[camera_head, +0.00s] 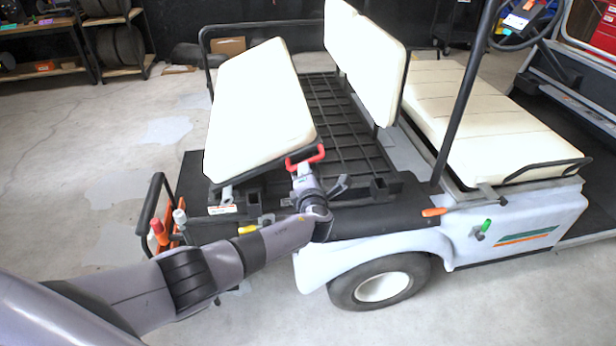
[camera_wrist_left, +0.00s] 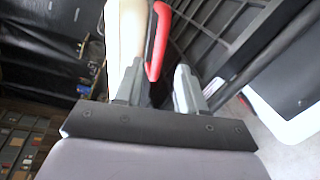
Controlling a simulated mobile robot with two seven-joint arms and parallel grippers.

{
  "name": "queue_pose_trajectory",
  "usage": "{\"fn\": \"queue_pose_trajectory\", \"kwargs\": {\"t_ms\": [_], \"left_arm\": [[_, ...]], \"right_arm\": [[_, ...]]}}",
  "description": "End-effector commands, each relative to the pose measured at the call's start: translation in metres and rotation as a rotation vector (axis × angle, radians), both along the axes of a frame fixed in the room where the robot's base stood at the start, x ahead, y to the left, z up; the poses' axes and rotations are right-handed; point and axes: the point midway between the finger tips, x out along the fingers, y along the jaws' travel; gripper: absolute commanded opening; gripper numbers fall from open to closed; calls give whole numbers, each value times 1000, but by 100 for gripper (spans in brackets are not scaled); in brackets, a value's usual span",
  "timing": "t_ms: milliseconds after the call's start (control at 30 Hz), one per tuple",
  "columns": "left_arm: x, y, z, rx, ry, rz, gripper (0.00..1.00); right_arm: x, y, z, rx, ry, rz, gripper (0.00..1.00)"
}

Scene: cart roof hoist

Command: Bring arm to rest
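My left arm reaches in from the left in the head view, and its gripper (camera_head: 301,170) is at the red handle (camera_head: 306,158) on the near lower corner of a tilted cream seat cushion (camera_head: 258,105). In the left wrist view the gripper's two fingers (camera_wrist_left: 158,88) stand apart. The red handle (camera_wrist_left: 159,38) lies between them, closer to the left finger, with a dark gap towards the right finger. Contact with the handle cannot be made out. The right gripper is not in view.
The white cart (camera_head: 512,225) carries a backrest (camera_head: 366,58), a front seat (camera_head: 475,120) and a dark post (camera_head: 465,100). Orange (camera_head: 434,212) and green (camera_head: 486,225) small handles are on its side. Shelves (camera_head: 40,72) stand back left.

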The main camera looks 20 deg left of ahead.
Motion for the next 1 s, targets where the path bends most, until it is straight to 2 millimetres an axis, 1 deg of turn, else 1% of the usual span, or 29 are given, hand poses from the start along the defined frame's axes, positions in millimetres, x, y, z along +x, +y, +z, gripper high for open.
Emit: {"fn": "queue_pose_trajectory", "kwargs": {"t_ms": [333,400,467,567,600,667,700,767,800,867,900,967,1000], "left_arm": [[0,0,-1,-3,1,0,39],[-4,-3,-6,-33,1,0,39],[-10,-7,-17,-102,1,4,39],[-32,-20,-48,-318,-4,26,39],[-44,-28,-63,-436,-8,45,39],[-64,-39,-85,-633,-15,87,39],[-79,-46,-99,-767,-20,124,39],[-100,-56,-116,-965,-33,187,39],[-114,-62,-126,-1095,-44,237,39],[-135,-71,-139,-1284,-61,320,39],[-150,-75,-146,-1408,-75,380,39],[-170,-81,-155,-1588,-101,478,39],[-184,-85,-159,-1705,-120,548,39]], "right_arm": [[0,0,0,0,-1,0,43],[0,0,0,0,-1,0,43],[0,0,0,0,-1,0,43],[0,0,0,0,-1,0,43],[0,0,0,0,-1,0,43],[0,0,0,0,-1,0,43],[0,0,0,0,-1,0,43],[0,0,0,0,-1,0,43],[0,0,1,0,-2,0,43],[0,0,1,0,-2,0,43],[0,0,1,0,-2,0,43],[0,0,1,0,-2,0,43],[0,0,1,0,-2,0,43]]}}
